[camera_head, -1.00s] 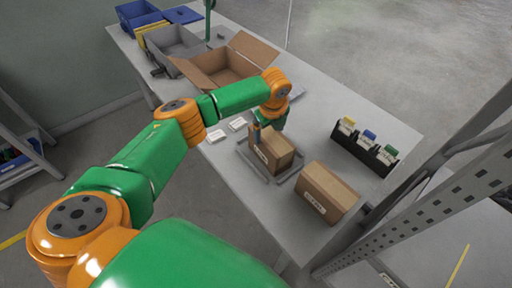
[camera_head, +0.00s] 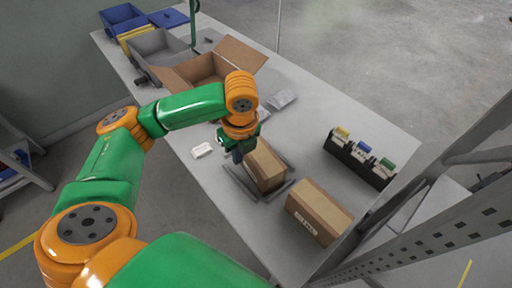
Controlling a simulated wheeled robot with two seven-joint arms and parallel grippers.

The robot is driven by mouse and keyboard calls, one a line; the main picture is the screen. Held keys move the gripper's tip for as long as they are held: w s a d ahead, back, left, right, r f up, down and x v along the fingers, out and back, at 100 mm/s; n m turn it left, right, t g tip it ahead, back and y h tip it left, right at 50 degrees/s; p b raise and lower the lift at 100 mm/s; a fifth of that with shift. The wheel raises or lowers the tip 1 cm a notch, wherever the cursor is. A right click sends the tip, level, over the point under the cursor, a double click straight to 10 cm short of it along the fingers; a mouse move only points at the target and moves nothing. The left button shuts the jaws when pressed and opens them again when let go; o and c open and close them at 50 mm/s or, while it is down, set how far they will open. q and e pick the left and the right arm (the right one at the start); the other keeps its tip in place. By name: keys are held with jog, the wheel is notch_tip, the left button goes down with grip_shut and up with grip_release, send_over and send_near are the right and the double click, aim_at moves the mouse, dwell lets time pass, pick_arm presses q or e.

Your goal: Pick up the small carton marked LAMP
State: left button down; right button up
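A small brown carton (camera_head: 266,167) sits on a grey frame (camera_head: 273,197) near the middle of the table. A larger brown carton (camera_head: 318,212) with a white label stands to its right. The print is too small to read, so I cannot tell which one says LAMP. My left gripper (camera_head: 238,156) points down at the left end of the small carton, beside it and very close. I cannot tell whether it touches the carton or how far the fingers are apart. My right gripper is out of view.
An open cardboard box (camera_head: 212,68) and grey (camera_head: 160,52) and blue (camera_head: 122,17) bins stand at the far left. A black holder (camera_head: 358,160) with yellow, blue and green items stands at the right. A white card (camera_head: 201,150) lies left of my gripper. A metal rack (camera_head: 440,240) edges the right.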

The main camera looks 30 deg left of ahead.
pick_arm(q)
jog(key=s+a+r, duration=0.1)
jog(key=s+r, duration=0.2)
jog(key=s, duration=0.2)
jog(key=shift+s, duration=0.4)
jog(key=shift+a, duration=0.1)
jog(key=c, duration=1.6)
grip_release()
jog(key=shift+c, duration=1.6)
grip_release()
jog(key=shift+o, duration=0.2)
notch_tip(320, 180, up, 7)
jog(key=p, duration=0.4)
jog(key=shift+s+d, duration=0.15)
jog(key=shift+d, duration=0.3)
jog(key=shift+o, duration=1.4)
jog(key=shift+r, duration=0.1)
jog(key=shift+s+d, duration=0.1)
jog(key=shift+s, duration=0.05)
